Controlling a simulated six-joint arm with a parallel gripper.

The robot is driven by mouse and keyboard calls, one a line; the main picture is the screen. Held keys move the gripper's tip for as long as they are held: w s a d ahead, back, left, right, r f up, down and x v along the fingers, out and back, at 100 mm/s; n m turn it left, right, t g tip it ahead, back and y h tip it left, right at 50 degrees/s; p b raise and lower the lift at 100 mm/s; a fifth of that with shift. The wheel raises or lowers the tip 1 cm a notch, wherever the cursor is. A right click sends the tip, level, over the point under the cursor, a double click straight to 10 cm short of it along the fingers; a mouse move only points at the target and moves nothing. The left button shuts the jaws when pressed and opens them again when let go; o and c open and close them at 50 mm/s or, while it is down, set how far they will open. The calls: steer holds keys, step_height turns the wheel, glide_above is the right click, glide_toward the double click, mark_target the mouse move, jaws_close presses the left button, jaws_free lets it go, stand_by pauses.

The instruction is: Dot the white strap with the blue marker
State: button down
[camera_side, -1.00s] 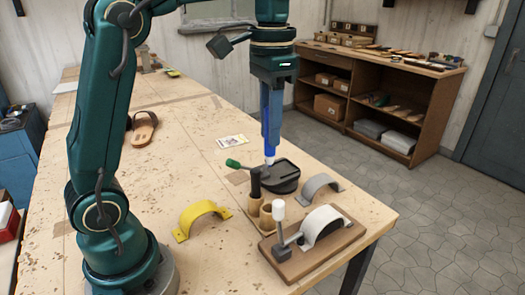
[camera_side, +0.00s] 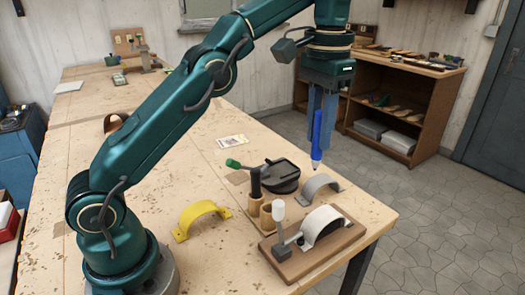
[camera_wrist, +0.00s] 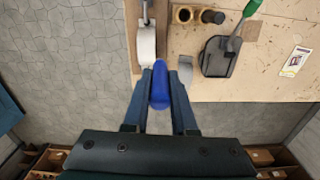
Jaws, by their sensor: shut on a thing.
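My gripper (camera_side: 319,150) is shut on the blue marker (camera_side: 317,135) and holds it upright, tip down, in the air above and behind the grey strap. In the wrist view the blue marker (camera_wrist: 160,88) sits between the fingers. The white strap (camera_side: 323,228) arches over a form on a wooden board (camera_side: 300,262) at the table's front right corner, with a white-handled clamp (camera_side: 279,212) beside it. The white strap also shows in the wrist view (camera_wrist: 146,45). The marker tip is apart from the strap.
A holder with wooden cups (camera_side: 268,216) is next to the board. A picture card (camera_side: 232,141) lies farther back.

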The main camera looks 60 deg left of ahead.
steer(key=shift+m, duration=0.4)
steer(key=shift+w+d+f, duration=0.35)
steer(key=shift+d+f, duration=0.4)
steer(key=shift+d, duration=0.05)
steer(key=shift+w+d+f, duration=0.3)
steer(key=shift+d+f, duration=0.4)
steer(key=shift+d, duration=0.05)
steer(key=shift+f, duration=0.15)
steer(key=shift+f, duration=2.25)
steer(key=shift+f, duration=0.65)
